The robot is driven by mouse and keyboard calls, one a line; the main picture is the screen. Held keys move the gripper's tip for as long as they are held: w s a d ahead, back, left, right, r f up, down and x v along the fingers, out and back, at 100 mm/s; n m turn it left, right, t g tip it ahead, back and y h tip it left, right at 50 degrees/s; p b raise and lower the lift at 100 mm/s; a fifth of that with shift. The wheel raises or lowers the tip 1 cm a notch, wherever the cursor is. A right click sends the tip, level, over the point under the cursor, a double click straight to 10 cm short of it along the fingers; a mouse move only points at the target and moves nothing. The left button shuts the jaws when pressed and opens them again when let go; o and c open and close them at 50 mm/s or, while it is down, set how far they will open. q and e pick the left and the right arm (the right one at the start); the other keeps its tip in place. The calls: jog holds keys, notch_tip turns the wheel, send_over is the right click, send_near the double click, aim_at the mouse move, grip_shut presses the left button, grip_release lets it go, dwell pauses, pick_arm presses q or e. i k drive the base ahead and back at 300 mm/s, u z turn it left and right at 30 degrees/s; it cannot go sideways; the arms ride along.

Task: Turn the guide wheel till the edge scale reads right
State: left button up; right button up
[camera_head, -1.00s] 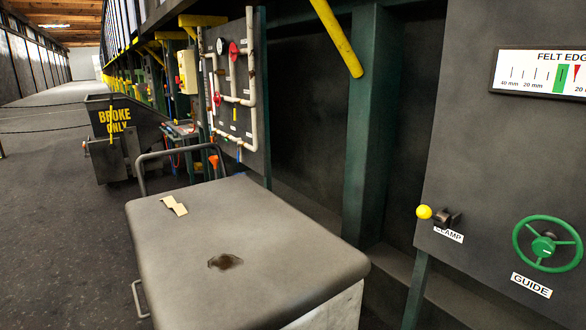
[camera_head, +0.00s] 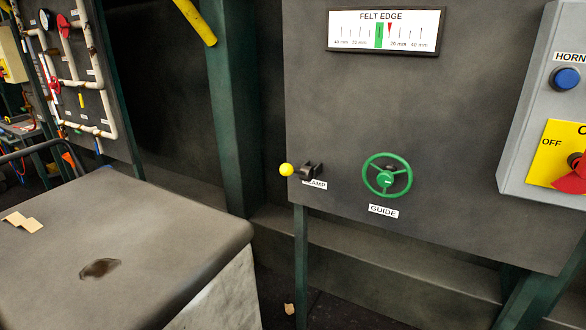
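The green guide wheel (camera_head: 387,176) is mounted on a dark upright panel, above a white GUIDE label (camera_head: 383,211). The FELT EDGE scale (camera_head: 385,32) is near the top of the same panel. Its red pointer (camera_head: 390,28) stands just right of the green band (camera_head: 379,36), between the band and the right 20 mm mark. A clamp lever with a yellow knob (camera_head: 286,170) is left of the wheel, its label partly covered by the lever. Neither gripper shows in the head view.
A grey-topped cart (camera_head: 150,235) stands at the lower left with tan scraps (camera_head: 24,221) on it. A grey control box at right has a blue HORN button (camera_head: 565,78) and a red switch (camera_head: 574,178). A green post (camera_head: 232,110) stands left of the panel.

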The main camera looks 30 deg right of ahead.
aim_at(386, 178)
jog(key=z, duration=1.5)
